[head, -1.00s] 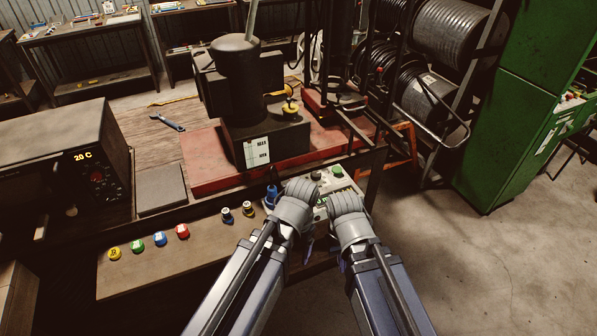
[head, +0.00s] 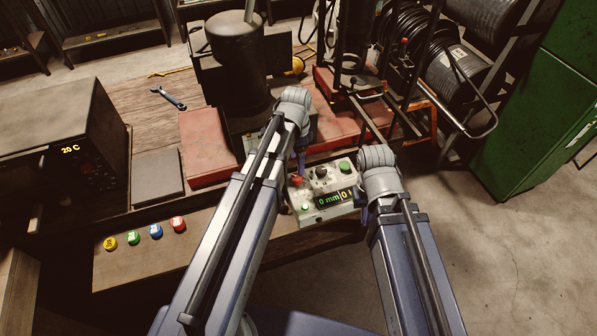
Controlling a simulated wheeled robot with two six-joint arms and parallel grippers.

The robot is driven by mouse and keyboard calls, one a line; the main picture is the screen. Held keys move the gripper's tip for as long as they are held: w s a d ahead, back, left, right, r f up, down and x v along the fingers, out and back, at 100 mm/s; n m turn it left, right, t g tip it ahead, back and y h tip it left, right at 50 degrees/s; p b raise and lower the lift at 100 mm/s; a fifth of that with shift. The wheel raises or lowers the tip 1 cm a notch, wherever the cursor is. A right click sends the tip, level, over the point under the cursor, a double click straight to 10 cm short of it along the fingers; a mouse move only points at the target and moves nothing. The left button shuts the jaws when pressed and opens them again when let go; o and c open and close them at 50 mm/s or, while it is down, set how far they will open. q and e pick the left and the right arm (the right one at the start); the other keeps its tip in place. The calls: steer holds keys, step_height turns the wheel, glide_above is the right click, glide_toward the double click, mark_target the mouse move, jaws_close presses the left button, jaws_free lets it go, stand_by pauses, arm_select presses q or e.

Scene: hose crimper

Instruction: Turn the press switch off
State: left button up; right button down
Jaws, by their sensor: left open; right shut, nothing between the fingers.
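The grey-green control box (head: 309,217) sits at the front right of the bench. Its display (head: 335,197) reads about "0 mm". On its top are a green button (head: 344,166), a dark knob (head: 321,172) and a red control (head: 297,181); I cannot tell which is the press switch. The press (head: 239,60), a dark cylinder on a block, stands behind. My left gripper (head: 301,165) is open and points down near the box's left back; my arm hides part of it. My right gripper (head: 364,214) is shut and empty at the box's right edge, its fingers mostly hidden.
Several coloured buttons (head: 155,231) line the bench's front left. An oven-like unit (head: 60,140) showing "20 C" stands at the left. A wrench (head: 168,97) lies on the bench. Hose reels (head: 460,65) and a green cabinet (head: 535,110) are at the right. The floor at right is clear.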

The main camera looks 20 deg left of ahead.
mark_target(297, 176)
arm_select(q)
steer(key=shift+f+b, duration=3.65)
steer(key=shift+f, duration=0.2)
steer(key=shift+r, duration=0.1)
steer(key=shift+c, duration=0.4)
jaws_close()
